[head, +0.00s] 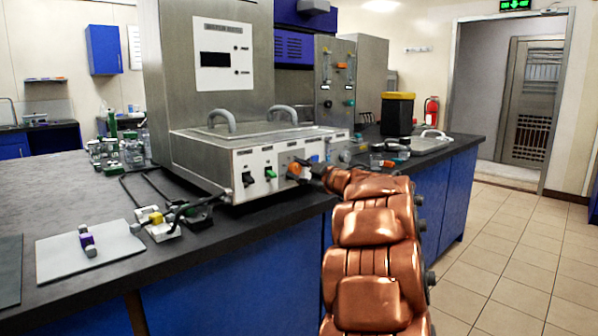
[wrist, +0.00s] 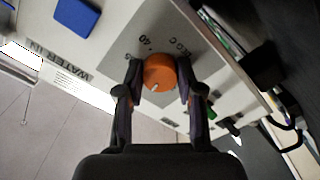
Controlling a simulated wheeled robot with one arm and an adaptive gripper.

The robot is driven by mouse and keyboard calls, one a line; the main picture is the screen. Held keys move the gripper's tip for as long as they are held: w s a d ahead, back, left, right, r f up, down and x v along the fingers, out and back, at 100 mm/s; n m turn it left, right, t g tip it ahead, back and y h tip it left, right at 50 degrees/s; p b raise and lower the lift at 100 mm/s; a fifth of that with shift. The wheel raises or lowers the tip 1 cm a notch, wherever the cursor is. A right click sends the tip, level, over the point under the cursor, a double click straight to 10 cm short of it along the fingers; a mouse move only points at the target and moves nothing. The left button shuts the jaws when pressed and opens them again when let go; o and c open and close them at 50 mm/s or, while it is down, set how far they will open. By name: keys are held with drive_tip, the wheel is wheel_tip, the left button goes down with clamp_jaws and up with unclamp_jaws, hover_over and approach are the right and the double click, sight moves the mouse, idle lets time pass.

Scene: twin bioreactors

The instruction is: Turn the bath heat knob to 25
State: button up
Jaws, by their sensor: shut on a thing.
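The bath heat knob (wrist: 160,73) is orange and round with a small white pointer mark near its lower edge in the wrist view. It sits on a pale panel with a scale around it; "40" and "DEG C" can be read. My gripper (wrist: 160,80) is shut on the knob, one finger on each side. In the head view the orange knob (head: 295,169) shows on the front panel of the metal water bath (head: 262,160), and my gripper (head: 314,174) reaches it from the right. The exact number at the pointer cannot be read.
A green switch (head: 270,173) and a black switch (head: 248,179) are left of the knob. The dark bench (head: 80,195) holds cables, a grey mat (head: 88,250) and small fittings. A black container with a yellow lid (head: 397,113) stands at right. The tiled floor (head: 500,260) at right is clear.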

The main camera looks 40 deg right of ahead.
drive_tip(key=shift+n+p, duration=0.35)
drive_tip(key=shift+n, duration=0.85)
drive_tip(key=o, duration=1.2)
drive_tip(key=shift+c, duration=0.2)
drive_tip(key=s, duration=1.2)
drive_tip(key=shift+a, duration=0.15)
